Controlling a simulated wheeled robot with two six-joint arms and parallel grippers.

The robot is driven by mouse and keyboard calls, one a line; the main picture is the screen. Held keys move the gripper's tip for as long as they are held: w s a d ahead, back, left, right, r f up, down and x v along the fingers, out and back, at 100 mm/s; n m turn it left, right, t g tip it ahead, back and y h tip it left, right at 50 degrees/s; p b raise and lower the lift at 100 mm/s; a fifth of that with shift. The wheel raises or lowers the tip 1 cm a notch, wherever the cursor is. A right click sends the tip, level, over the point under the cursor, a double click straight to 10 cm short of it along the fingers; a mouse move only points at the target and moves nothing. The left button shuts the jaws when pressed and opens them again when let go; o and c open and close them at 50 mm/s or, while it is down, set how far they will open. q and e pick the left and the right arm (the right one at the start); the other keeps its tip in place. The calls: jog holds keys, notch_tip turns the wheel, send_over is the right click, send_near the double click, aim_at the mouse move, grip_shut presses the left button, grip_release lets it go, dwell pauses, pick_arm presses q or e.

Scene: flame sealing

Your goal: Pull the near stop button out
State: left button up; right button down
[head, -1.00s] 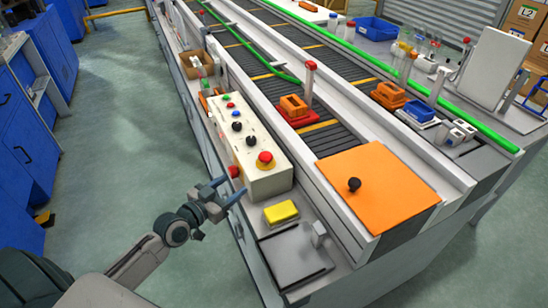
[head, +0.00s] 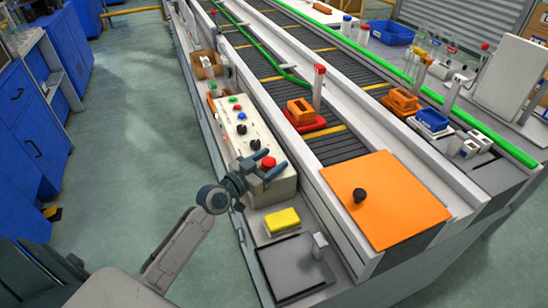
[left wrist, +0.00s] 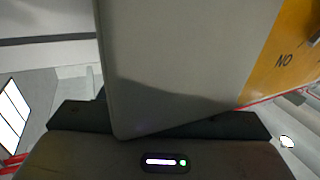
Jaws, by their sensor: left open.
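The control box (head: 229,118) is a cream box with several coloured buttons and black knobs, at the left edge of the conveyor bench in the head view. Its near red stop button (head: 268,161) is on top at the near end. My left gripper (head: 266,167) is open there, its fingers appearing to either side of the button. I cannot tell whether they touch it. The button's yellow base is largely hidden by the gripper. In the left wrist view a grey surface and a yellow panel (left wrist: 285,55) marked "NO" fill much of the picture; the button does not show.
A yellow block (head: 282,221) and a grey plate (head: 290,268) lie near the box. An orange panel (head: 390,205) with a black knob covers the conveyor's near end. Blue cabinets (head: 25,120) stand at the left. Open floor lies between.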

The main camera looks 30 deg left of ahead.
pick_arm(q)
jog(key=shift+w+d, duration=0.25)
jog(key=shift+w, duration=0.4)
jog(key=shift+r, duration=0.1)
grip_shut()
jog(key=shift+r, duration=0.8)
grip_release()
pick_arm(e)
jog(key=shift+s+f, duration=0.3)
jog(key=shift+s, duration=0.25)
pick_arm(q)
jog(key=shift+f, duration=0.1)
